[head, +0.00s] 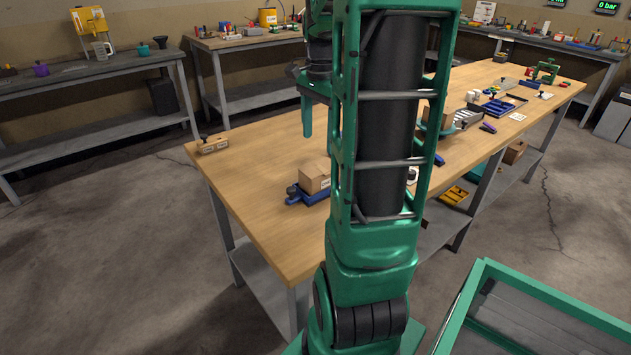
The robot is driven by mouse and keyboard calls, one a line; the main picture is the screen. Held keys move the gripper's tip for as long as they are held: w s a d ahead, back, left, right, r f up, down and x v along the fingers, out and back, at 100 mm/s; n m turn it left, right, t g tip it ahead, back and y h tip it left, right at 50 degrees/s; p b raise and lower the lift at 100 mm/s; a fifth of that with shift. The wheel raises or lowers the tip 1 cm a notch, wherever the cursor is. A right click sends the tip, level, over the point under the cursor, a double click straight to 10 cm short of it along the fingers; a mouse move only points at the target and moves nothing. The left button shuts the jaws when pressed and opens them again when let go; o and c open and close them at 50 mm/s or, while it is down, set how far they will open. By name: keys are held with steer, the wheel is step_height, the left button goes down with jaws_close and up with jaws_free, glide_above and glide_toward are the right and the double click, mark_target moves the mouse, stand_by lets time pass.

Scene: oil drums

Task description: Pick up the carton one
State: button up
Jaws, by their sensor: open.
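A brown carton (316,177) with a white label sits on or against a low blue fixture (297,194) on the wooden workbench (262,195), just left of my arm. My gripper (308,118) is above the bench, farther back and slightly left of this carton. It is open and clear of the carton, with one green finger pointing down; the other is hard to make out. A second brown box (436,116) shows partly behind my arm, on the bench to the right. My arm hides the middle of the bench.
A small wooden block (213,144) with a dark knob lies at the bench's left corner. Trays and tools, including a blue tray (497,108), crowd the far right. A green-framed cart (545,290) stands at the lower right. The left bench top is mostly clear.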

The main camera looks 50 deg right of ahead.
mark_target(319, 167)
step_height(319, 167, down, 5)
steer(key=shift+a, duration=0.1)
steer(key=f, duration=0.4)
steer(key=shift+s+a, duration=0.25)
steer(key=shift+s, duration=0.15)
steer(key=shift+f, duration=0.6)
steer(key=c, duration=0.9)
